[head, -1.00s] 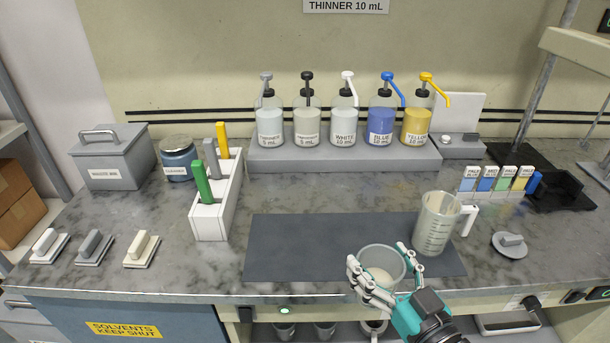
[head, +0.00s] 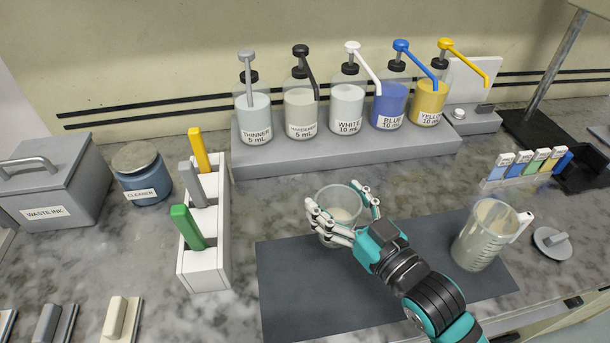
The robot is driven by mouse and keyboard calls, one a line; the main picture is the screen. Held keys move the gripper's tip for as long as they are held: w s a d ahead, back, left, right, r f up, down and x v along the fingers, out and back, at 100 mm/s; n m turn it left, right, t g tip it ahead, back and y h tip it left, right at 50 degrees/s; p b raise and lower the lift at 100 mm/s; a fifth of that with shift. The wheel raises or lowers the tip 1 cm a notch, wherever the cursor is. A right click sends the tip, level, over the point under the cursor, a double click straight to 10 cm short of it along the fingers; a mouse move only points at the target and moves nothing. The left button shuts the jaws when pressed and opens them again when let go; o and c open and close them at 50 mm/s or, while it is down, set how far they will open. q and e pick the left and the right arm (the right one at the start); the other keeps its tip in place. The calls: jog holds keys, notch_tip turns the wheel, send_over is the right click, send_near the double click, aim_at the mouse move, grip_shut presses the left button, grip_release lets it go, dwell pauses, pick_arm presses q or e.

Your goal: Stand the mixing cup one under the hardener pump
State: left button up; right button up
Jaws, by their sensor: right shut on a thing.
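My right gripper (head: 342,218) is shut on a clear mixing cup (head: 341,196) with pale contents, at the back edge of the dark mat. The cup is upright; its base is hidden by the fingers, so I cannot tell whether it touches the counter. The hardener pump (head: 301,98) is the second bottle from the left on the grey shelf, with a black head and a spout pointing forward. The cup is in front of the shelf, slightly right of the hardener bottle and apart from it. My left gripper is not in view.
Thinner (head: 252,112), white (head: 347,97), blue (head: 391,97) and yellow (head: 429,95) pumps share the grey shelf (head: 350,160). A measuring jug (head: 484,238) stands on the mat (head: 300,290) at right. A white rack (head: 206,255) with colored handles stands left.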

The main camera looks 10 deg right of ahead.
aim_at(338, 187)
jog(key=w+p, duration=0.1)
jog(key=w, duration=0.5)
jog(key=shift+a, duration=0.15)
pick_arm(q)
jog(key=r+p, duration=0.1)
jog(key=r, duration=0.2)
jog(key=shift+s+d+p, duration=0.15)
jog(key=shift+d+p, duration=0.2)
pick_arm(e)
jog(key=w+f, duration=0.4)
jog(key=w, duration=0.5)
jog(key=shift+w+a+f, duration=0.25)
jog(key=shift+w+f, duration=0.05)
jog(key=shift+f, duration=0.1)
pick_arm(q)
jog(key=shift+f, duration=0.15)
pick_arm(e)
jog(key=shift+f, duration=0.15)
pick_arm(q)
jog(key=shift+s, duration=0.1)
pick_arm(e)
jog(key=o, duration=1.2)
